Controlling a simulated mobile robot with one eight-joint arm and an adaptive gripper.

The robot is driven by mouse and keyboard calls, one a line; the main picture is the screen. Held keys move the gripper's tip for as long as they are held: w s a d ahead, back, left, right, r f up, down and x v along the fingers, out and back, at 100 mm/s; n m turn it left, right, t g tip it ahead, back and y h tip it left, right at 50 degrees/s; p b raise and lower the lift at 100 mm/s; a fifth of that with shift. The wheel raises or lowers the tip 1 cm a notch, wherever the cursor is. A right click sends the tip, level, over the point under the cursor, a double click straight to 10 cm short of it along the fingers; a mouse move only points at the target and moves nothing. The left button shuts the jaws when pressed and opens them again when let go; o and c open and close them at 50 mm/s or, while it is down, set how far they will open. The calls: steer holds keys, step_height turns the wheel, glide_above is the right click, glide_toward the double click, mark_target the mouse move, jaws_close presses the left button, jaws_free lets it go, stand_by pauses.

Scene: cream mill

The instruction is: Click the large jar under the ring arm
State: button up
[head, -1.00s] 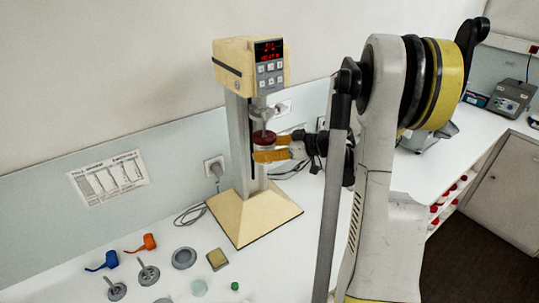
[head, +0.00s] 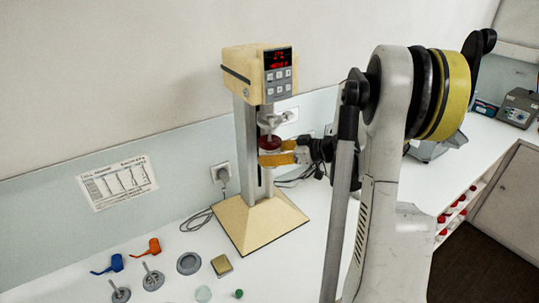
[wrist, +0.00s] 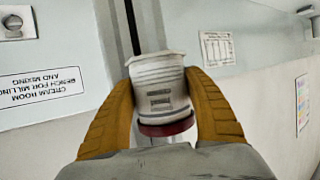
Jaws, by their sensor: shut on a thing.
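The jar (wrist: 160,85) is white with printed lines and a dark red end piece (wrist: 166,128). In the wrist view, where the wall sign is upside down, it sits between both orange fingers. My gripper (wrist: 161,82) is shut on the jar's sides. In the head view, my gripper (head: 274,153) is in front of the cream mill's column, and the jar's red top (head: 269,142) shows above the fingers. The grey ring arm (head: 269,121) is just above that red top; I cannot tell whether they touch. The fingers hide most of the jar's body.
The cream mill (head: 257,72) has a lit red display and a wide cream base (head: 258,226) below. Blue (head: 108,264) and orange (head: 147,247) pieces, grey discs (head: 189,263) and a small yellowish block (head: 221,265) lie left on the bench. A cable runs behind the base.

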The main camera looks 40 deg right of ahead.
mark_target(271, 139)
steer(key=shift+r+p, duration=0.55)
steer(key=shift+r, duration=0.75)
steer(key=shift+r, duration=0.25)
steer(key=shift+r+p, duration=0.65)
steer(key=shift+r, duration=0.25)
steer(key=shift+r, duration=0.35)
stand_by(0.5)
steer(key=o, duration=1.8)
steer(key=shift+c, duration=0.2)
steer(key=p+v, duration=0.1)
steer(key=v, duration=0.8)
